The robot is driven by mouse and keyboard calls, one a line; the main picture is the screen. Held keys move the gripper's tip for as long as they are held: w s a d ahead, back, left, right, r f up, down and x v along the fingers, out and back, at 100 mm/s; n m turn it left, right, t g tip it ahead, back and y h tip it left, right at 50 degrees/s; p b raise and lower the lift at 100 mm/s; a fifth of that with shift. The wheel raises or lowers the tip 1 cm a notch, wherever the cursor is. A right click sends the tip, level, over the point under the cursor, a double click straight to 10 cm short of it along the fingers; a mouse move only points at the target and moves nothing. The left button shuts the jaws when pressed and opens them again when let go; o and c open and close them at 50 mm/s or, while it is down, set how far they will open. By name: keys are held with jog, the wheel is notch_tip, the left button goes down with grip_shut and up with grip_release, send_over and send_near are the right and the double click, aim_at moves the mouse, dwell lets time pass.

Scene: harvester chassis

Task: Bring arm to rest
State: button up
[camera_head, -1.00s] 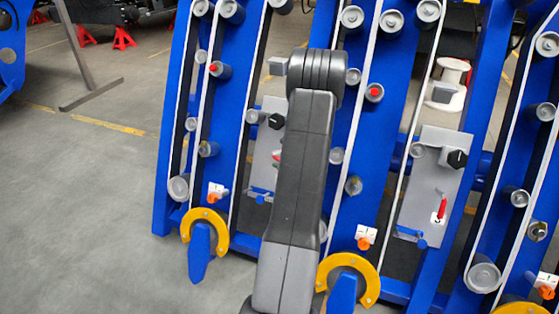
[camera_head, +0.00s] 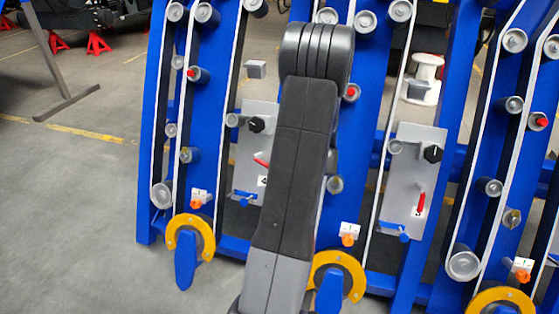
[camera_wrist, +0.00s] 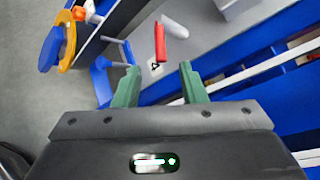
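My arm stands upright in the middle of the head view, in front of the blue harvester chassis (camera_head: 360,130). My gripper (camera_wrist: 162,84) shows in the wrist view with two green fingers spread apart and nothing between them. Beyond the fingertips are a red handle (camera_wrist: 160,42) and a blue lever (camera_wrist: 100,80) on the chassis, apart from the fingers as far as I can tell. In the head view the gripper itself cannot be made out.
Grey panels (camera_head: 408,170) with red handles, black knobs and blue levers sit between the blue frames. The grey floor (camera_head: 70,220) at the left is open. Red stands (camera_head: 98,42) stand at the back left.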

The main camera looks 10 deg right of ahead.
aim_at(262, 162)
jog(key=shift+w, duration=0.1)
jog(key=b+x, duration=0.1)
jog(key=x, duration=1.3)
jog(key=shift+f+b, duration=0.15)
jog(key=shift+b, duration=0.25)
jog(key=shift+s+d+r, duration=0.2)
jog(key=shift+s+r, duration=0.25)
jog(key=shift+s, duration=0.05)
jog(key=p+v, duration=0.2)
jog(key=v, duration=1.1)
jog(key=b+x, duration=0.1)
jog(key=x, duration=0.8)
jog(key=b+x, duration=0.1)
jog(key=x, duration=0.4)
jog(key=shift+f+b, duration=0.3)
jog(key=shift+f, duration=0.1)
jog(key=shift+s+f+m+t+b, duration=0.15)
jog(key=shift+m+t+b, duration=0.4)
jog(key=shift+b, duration=0.7)
jog(key=shift+a+m+t+b, duration=0.1)
jog(key=shift+m+t+b, duration=0.15)
jog(key=shift+m+b, duration=0.2)
